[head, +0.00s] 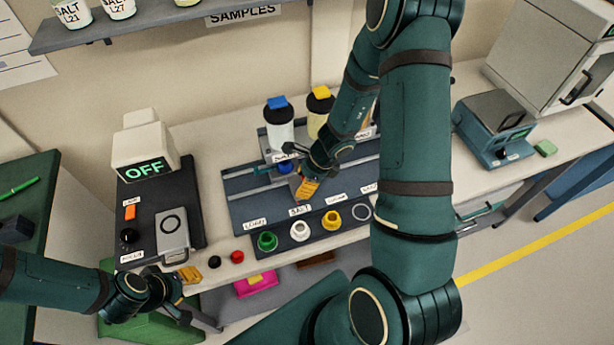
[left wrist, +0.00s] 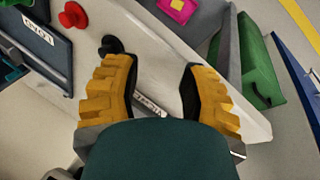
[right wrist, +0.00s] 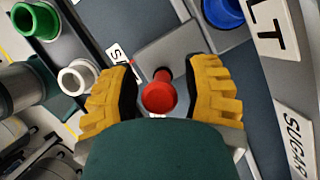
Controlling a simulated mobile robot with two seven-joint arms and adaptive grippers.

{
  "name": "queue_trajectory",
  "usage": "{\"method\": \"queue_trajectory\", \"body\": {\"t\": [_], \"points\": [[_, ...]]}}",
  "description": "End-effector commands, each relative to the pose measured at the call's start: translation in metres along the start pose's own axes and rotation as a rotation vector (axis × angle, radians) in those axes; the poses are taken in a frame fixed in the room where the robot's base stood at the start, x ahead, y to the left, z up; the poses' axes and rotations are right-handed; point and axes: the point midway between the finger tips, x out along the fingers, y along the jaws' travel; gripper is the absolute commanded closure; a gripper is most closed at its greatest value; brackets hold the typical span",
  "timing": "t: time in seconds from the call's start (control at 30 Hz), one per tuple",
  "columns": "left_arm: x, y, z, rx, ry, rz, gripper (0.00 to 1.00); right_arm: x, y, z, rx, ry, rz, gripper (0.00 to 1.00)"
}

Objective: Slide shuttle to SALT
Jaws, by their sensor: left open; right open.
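The shuttle looks like a grey block with a red knob (right wrist: 160,93) on a dark railed board (head: 240,185). In the right wrist view the knob lies between the spread fingers of my right gripper (right wrist: 160,90); I cannot tell if they touch it. In the head view my right gripper (head: 306,188) hides most of the block. The SALT label (right wrist: 270,30), partly cut off, is beside a blue ring (right wrist: 223,10) near the block. A blue-capped bottle (head: 279,128) stands above that label. My left gripper (head: 180,285) is open and empty at the bench's front edge.
Green (head: 267,241), white (head: 299,232) and yellow (head: 332,220) cups line the board's front. A yellow-capped bottle (head: 320,105) stands behind. An OFF display (head: 145,165) is at left. Black (head: 214,262) and red (head: 237,257) knobs are near my left gripper. My right arm covers the board's right end.

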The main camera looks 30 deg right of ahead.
Motion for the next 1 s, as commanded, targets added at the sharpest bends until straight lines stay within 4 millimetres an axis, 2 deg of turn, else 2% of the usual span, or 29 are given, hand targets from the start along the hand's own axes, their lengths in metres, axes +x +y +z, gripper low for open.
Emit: {"method": "queue_trajectory", "body": {"t": [0.17, 0.6, 0.8, 1.0], "points": [[0.0, 0.0, 0.0, 0.0, 0.0, 0.0, 0.58, -0.018, -0.001, 0.002, -0.005, -0.001, -0.005, 0.52], [0.0, 0.0, 0.0, 0.0, 0.0, 0.0, 0.58, -0.099, 0.0, 0.001, -0.004, -0.002, -0.003, 0.52], [0.0, 0.0, 0.0, 0.0, 0.0, 0.0, 0.58, -0.116, 0.0, 0.0, 0.0, 0.0, 0.0, 0.52], [0.0, 0.0, 0.0, 0.0, 0.0, 0.0, 0.58, -0.119, 0.001, 0.0, 0.001, 0.0, 0.001, 0.52]]}}
